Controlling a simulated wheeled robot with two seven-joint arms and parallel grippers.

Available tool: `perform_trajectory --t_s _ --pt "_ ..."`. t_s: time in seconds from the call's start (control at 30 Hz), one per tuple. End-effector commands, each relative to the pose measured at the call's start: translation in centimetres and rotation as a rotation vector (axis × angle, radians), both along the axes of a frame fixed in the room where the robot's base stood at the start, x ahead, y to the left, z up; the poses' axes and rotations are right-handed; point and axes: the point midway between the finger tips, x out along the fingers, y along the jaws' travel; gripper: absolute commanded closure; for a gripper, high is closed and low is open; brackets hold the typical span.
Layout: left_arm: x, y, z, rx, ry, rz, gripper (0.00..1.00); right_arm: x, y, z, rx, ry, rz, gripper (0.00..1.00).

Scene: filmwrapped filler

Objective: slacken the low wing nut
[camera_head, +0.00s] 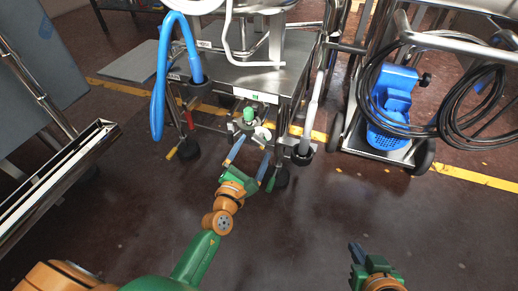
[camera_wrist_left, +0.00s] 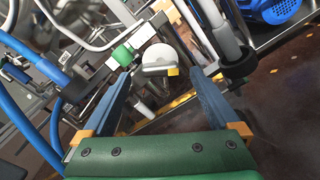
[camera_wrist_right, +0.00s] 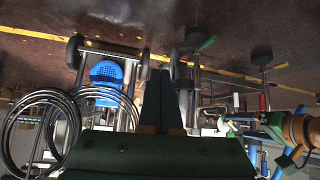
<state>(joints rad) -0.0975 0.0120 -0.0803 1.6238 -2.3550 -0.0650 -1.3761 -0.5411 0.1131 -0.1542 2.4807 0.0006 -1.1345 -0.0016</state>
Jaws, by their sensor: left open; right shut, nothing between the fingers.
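My left gripper (camera_head: 250,156) is open in front of the low fittings under the steel machine. In the left wrist view, its blue fingers (camera_wrist_left: 162,74) point at a white rounded fitting (camera_wrist_left: 157,60) with a small yellow part; it shows between the fingertips. A green knob (camera_wrist_left: 122,55) is just left of it; both also show in the head view, the green knob (camera_head: 248,114) above the white fitting (camera_head: 262,133). I cannot tell which part is the wing nut, nor whether a finger touches anything. My right gripper (camera_head: 356,252) is shut and empty, over open floor.
A cart with a blue pump (camera_head: 392,100) and coiled black hose (camera_head: 372,75) stands right. A steel rail (camera_head: 60,175) is at far left. The front floor is clear.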

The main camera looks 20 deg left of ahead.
Motion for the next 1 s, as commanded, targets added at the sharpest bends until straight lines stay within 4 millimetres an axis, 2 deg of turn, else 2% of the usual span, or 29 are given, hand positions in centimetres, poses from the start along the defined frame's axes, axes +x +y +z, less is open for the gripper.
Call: perform_trajectory --t_s 0.1,0.3,0.6,0.9,0.93,1.0 --pt "1.4 0.0 -0.2 -0.002 0.0 0.001 0.05 2.1 0.7 1.9 0.027 -0.144 0.01 1.0" --pt "2.6 -0.1 -0.1 -0.002 0.001 -0.001 0.05 3.8 1.4 4.3 0.055 -0.29 0.021 1.0" --pt "2.7 -0.1 0.0 -0.003 0.001 0.0 0.05 4.0 1.5 4.8 0.06 -0.312 0.022 1.0" --pt "2.7 -0.1 -0.1 -0.003 0.001 0.0 0.86 4.0 1.5 4.8 0.059 -0.31 0.022 1.0" --pt "2.7 -0.1 -0.1 -0.003 0.001 0.0 0.91 4.0 1.5 4.8 0.059 -0.31 0.022 1.0" --pt "2.7 -0.1 -0.1 -0.004 0.002 0.0 0.91 4.0 1.5 4.7 0.059 -0.31 0.022 1.0"
